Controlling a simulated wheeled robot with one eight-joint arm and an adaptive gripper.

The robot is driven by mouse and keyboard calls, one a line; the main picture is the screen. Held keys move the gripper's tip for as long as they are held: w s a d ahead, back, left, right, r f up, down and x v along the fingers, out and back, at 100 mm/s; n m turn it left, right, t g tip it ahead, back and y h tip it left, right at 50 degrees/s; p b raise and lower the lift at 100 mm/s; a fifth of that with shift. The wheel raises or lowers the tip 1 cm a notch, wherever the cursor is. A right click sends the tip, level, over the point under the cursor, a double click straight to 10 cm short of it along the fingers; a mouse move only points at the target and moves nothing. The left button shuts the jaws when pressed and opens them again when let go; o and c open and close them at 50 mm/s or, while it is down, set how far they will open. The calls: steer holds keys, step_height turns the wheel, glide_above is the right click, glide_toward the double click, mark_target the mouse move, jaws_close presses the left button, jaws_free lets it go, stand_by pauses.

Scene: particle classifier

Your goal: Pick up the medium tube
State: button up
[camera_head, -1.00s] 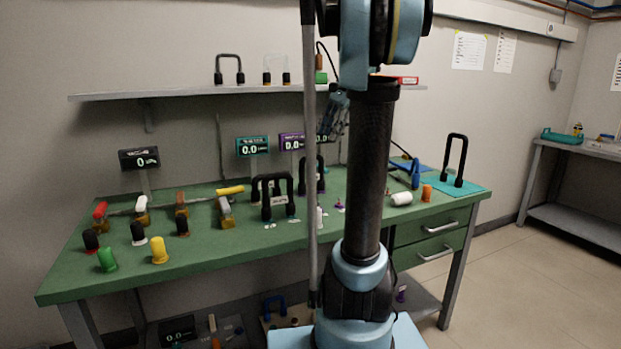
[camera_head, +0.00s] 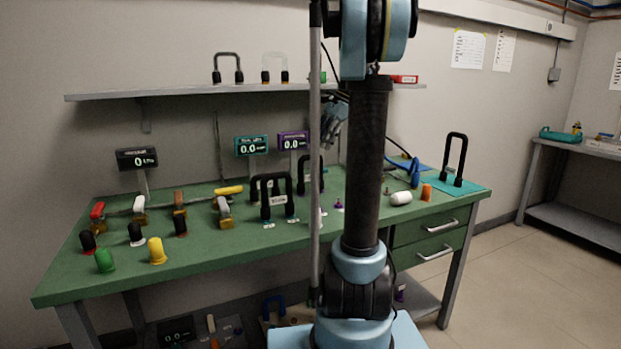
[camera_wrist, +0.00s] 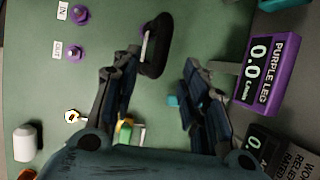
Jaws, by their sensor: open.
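Several U-shaped tubes are in view, and I cannot tell for certain which is the medium one. A black tube with a white label (camera_head: 264,202) stands on the green bench, close beside another. A further black tube (camera_head: 322,176) stands behind to the right, partly hidden by my arm. A tall black tube (camera_head: 455,158) stands at the right end. My gripper (camera_head: 333,127) is above the back of the bench, partly hidden. In the wrist view it (camera_wrist: 160,66) is open and empty, with a black tube (camera_wrist: 155,50) seen from above, beyond and between the fingertips.
A purple display (camera_wrist: 266,70) is close to the right finger; a teal display (camera_head: 252,146) stands left of it. Valves (camera_head: 180,203) and coloured caps (camera_head: 157,251) fill the bench's left side. The shelf (camera_head: 190,93) above holds two more U-shaped tubes.

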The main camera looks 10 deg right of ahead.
mark_target(313, 157)
steer(key=shift+x, duration=4.1)
steer(key=shift+a+r, duration=0.1)
jaws_close()
